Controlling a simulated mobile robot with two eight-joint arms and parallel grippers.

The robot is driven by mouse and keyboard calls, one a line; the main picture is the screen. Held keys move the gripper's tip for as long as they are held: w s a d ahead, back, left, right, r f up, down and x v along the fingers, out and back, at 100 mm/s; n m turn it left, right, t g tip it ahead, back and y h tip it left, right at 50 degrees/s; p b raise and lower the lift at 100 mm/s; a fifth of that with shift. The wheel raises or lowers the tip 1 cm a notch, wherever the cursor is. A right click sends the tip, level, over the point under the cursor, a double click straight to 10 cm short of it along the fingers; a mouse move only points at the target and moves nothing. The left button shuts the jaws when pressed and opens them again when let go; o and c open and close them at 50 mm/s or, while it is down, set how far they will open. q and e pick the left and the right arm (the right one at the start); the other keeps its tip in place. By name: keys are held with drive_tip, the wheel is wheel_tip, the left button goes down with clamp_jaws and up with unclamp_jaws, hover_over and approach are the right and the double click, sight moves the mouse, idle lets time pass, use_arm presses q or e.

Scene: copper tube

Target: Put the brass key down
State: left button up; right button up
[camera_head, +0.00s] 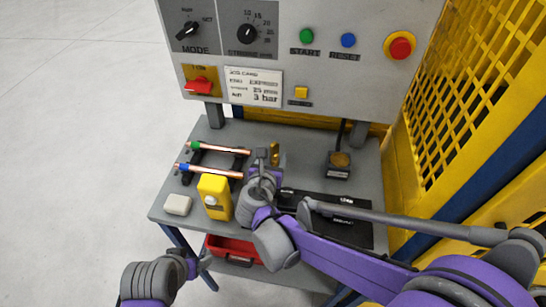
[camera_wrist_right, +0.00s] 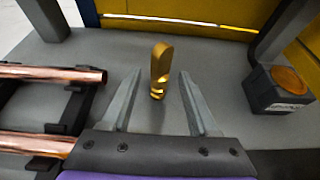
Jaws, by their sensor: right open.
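The brass key (camera_head: 275,152) stands upright on the grey bench top, near the back. In the right wrist view the brass key (camera_wrist_right: 160,70) shows its rounded head up and a notched lower end near the bench surface. My right gripper (camera_head: 264,156) is open beside it. In the wrist view my right gripper's fingers (camera_wrist_right: 158,88) lie one on each side of the key, with a gap on both sides. I cannot tell exactly how its lower end rests.
Two copper tubes (camera_head: 212,171) lie on a black rack to the left. A yellow device (camera_head: 215,196) and a white block (camera_head: 178,205) stand in front. A dark box with a copper-coloured top (camera_head: 339,164) is at the right. The control panel (camera_head: 300,75) rises behind.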

drive_tip(key=v, duration=1.2)
drive_tip(key=shift+r, duration=0.25)
drive_tip(key=shift+f, duration=0.1)
